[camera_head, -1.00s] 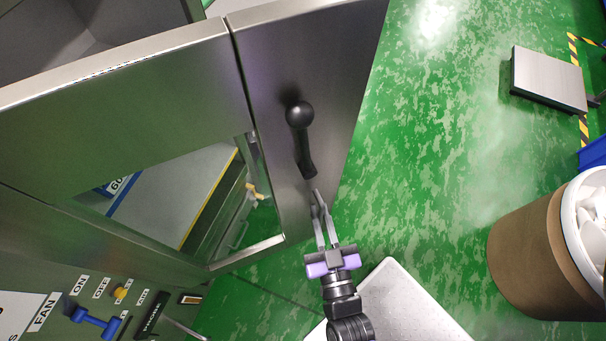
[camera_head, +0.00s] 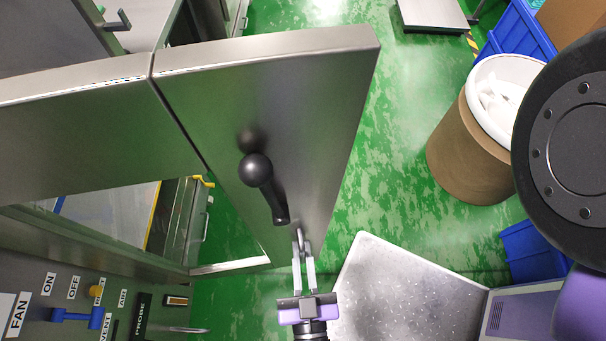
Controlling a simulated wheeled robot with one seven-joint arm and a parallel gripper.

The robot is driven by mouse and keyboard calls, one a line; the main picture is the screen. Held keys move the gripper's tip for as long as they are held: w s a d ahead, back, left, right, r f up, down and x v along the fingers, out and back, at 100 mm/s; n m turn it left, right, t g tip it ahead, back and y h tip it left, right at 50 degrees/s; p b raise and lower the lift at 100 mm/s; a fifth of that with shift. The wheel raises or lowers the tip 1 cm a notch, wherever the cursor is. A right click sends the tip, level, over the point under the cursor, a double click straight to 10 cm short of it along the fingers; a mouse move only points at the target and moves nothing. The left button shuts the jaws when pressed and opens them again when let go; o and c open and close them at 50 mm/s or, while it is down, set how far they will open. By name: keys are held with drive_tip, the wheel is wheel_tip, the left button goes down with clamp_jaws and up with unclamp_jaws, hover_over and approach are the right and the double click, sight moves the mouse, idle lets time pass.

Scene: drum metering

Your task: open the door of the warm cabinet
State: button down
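The steel cabinet door (camera_head: 320,110) is the angled panel in the middle of the head view. It has a black lever handle with a ball end (camera_head: 256,170), whose lower end points toward my gripper. My gripper (camera_head: 302,246) is just below and right of that lower end. Its two fingers have a gap between them and nothing visible in it. I cannot tell whether a fingertip touches the door or handle. The door meets the neighbouring windowed steel panel (camera_head: 80,140) along a dark seam, at an angle; how far open it is, I cannot tell.
A control panel with a blue lever (camera_head: 80,317) is at the lower left. A light speckled plate (camera_head: 390,290) lies right of my gripper. A brown drum (camera_head: 463,155) with white contents and a blue bin (camera_head: 535,250) stand at right. Green floor (camera_head: 385,190) between is clear.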

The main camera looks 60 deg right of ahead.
drive_tip(key=shift+s+a, duration=0.2)
drive_tip(key=shift+a, duration=0.1)
drive_tip(key=c, duration=1.8)
unclamp_jaws()
drive_tip(key=shift+o, duration=0.2)
drive_tip(key=b+v, duration=0.1)
drive_tip(key=v, duration=0.6)
drive_tip(key=shift+s+a+b, duration=0.2)
drive_tip(key=shift+a+b, duration=0.15)
drive_tip(key=shift+f, duration=0.1)
